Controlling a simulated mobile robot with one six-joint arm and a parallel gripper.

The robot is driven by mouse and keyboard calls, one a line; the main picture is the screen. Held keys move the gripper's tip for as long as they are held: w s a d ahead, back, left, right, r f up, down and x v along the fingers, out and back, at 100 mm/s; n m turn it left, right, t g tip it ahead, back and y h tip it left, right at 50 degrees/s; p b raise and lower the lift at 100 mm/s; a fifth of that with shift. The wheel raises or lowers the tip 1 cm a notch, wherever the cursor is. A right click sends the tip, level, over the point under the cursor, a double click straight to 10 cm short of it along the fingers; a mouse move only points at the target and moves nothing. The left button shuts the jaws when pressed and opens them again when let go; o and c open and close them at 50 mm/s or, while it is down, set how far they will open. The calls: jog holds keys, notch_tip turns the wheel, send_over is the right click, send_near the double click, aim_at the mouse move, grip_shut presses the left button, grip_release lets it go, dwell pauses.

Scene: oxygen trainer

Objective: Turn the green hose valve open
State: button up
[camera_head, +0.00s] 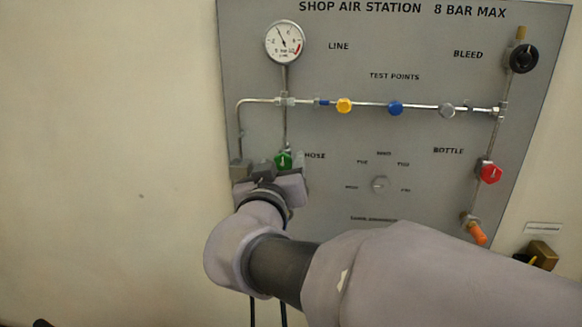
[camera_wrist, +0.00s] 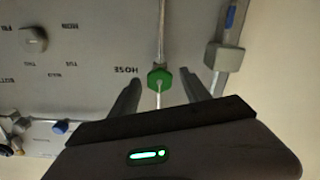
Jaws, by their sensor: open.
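The green hose valve (camera_head: 283,160) is a small green knob on the grey panel, left of the word HOSE. In the wrist view the valve (camera_wrist: 160,78) shows a white pointer line, with a thin pipe running up from it in the picture. My gripper (camera_wrist: 158,86) is open, with one dark finger on each side of the valve in that view. I cannot tell whether either finger touches it. In the head view my wrist covers the panel just below the valve, and the fingertips are largely hidden.
The panel (camera_head: 330,60) carries a pressure gauge (camera_head: 284,42), a black bleed knob (camera_head: 523,58), a red bottle valve (camera_head: 490,173) and a grey selector dial (camera_head: 380,185). A grey block (camera_wrist: 224,55) with a pipe sits close beside the valve. Bare wall lies to the left.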

grip_shut()
